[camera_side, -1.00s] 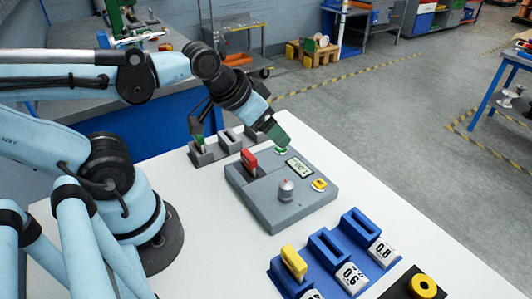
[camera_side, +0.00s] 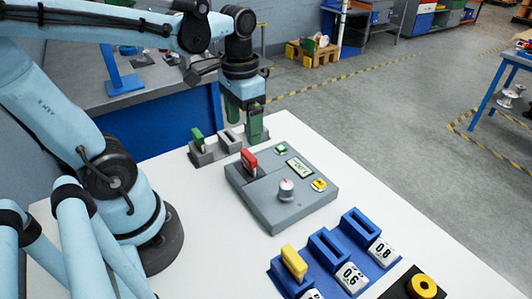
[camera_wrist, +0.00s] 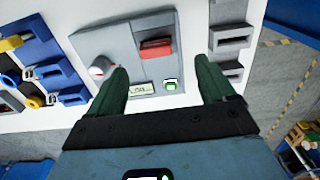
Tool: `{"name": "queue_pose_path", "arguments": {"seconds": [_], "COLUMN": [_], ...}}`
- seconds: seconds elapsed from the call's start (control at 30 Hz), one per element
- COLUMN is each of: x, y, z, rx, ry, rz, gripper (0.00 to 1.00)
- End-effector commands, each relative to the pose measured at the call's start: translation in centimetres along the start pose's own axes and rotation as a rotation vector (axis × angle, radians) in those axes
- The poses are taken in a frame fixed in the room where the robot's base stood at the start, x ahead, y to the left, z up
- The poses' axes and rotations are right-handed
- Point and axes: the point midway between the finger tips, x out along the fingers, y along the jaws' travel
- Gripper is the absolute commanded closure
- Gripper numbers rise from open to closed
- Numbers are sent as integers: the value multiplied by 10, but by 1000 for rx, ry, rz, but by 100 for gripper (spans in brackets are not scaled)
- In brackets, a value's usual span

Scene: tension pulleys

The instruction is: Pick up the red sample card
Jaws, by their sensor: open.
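The red sample card (camera_side: 249,160) stands upright in a slot in the grey device (camera_side: 282,187). In the wrist view, the red card (camera_wrist: 157,47) lies ahead of and between my fingertips. My gripper (camera_side: 245,120) points down with its green fingers apart and empty, behind and above the device. In the wrist view, my gripper (camera_wrist: 160,66) is open, and nothing is between its fingers. The fingers are clear of the card.
The device has a knob (camera_side: 286,189), a display (camera_side: 299,171), a green button (camera_side: 281,149) and a yellow part (camera_side: 319,185). Grey holders (camera_side: 217,147) behind it hold a green card (camera_side: 197,138). Blue holders (camera_side: 327,247) with a yellow card (camera_side: 294,262) stand in front.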

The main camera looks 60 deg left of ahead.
Motion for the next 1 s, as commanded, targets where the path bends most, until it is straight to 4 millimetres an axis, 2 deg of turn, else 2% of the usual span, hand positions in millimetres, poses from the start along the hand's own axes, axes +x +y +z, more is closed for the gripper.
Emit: {"name": "queue_pose_path", "arguments": {"seconds": [0.2, 0.57, 1.0], "x": [26, 43, 84], "y": [0, 2, 8], "z": [-1, -2, -5], "rx": [0, 1, 0], "ry": [1, 2, 3], "rz": [0, 0, 1], "gripper": [17, 17, 17]}}
